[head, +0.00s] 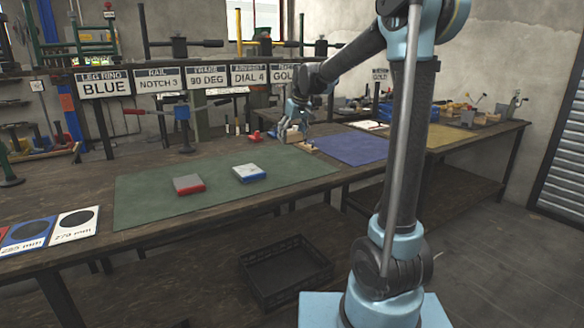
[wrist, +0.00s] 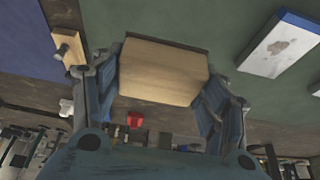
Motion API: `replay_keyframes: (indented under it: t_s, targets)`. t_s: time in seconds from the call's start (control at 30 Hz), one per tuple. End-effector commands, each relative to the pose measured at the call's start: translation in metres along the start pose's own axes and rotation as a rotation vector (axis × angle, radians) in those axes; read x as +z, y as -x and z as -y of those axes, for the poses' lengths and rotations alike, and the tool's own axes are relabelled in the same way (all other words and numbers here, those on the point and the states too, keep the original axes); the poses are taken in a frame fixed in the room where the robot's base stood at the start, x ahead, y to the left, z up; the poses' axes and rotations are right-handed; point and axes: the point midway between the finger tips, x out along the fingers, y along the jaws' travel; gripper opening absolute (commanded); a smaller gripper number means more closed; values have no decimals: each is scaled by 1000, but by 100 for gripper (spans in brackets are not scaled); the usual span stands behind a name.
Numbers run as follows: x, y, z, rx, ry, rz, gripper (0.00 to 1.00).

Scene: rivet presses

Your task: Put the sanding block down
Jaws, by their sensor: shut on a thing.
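My gripper (head: 296,134) is over the far right part of the green mat (head: 145,208), near the blue mat (head: 358,150). In the wrist view my gripper (wrist: 160,85) is shut on a tan, box-shaped sanding block (wrist: 162,72) with a dark edge along its far side. The fingers press on its two ends. The green mat (wrist: 215,20) shows behind it. I cannot tell whether the block touches the mat or hangs just above it. In the head view the block is mostly hidden by the fingers.
A blue-and-white block (head: 250,173) and a grey-and-red block (head: 188,184) lie on the green mat. A small wooden piece with a knob (wrist: 68,47) is left of my gripper. A red object (head: 255,136) lies behind. The mat's left part is clear.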

Motion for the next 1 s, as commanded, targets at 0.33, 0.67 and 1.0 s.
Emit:
replay_keyframes:
  t_s: [0.33, 0.67, 1.0]
  targets:
    - [17, -44, 3, -1, 4, 0, 37]
    - [29, -73, 3, -1, 4, 0, 37]
    - [37, -92, 3, -1, 3, 0, 37]
